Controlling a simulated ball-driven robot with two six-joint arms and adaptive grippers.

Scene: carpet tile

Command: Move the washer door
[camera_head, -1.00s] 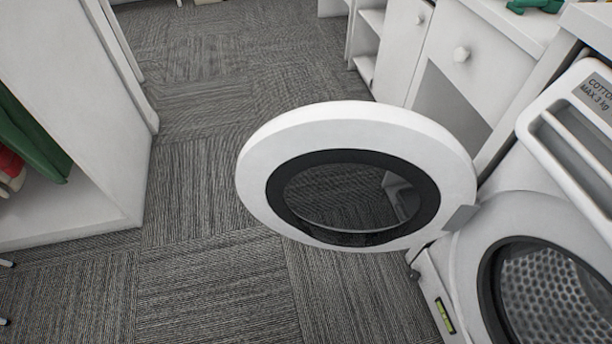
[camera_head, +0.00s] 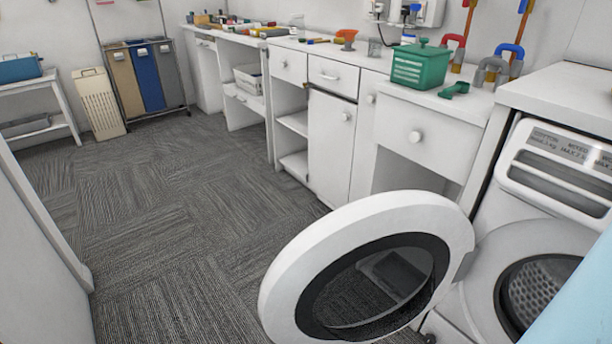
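The washer door (camera_head: 290,281) is a round white ring with a dark inner rim and a clear window. It stands wide open, hinged at its right side, and reaches out over the carpet. The washer (camera_head: 556,92) is at the right, with its round drum opening (camera_head: 530,285) and metal drum partly in view. A pale blue shape at the lower right edge covers part of the washer front; I cannot tell what it is. Neither of my grippers shows in the head view.
White cabinets (camera_head: 330,145) line the right and back, with a green basket (camera_head: 420,66) on the counter. A white panel (camera_head: 40,260) stands at the left. Laundry bins (camera_head: 147,78) stand far back. The grey carpet (camera_head: 170,200) between is clear.

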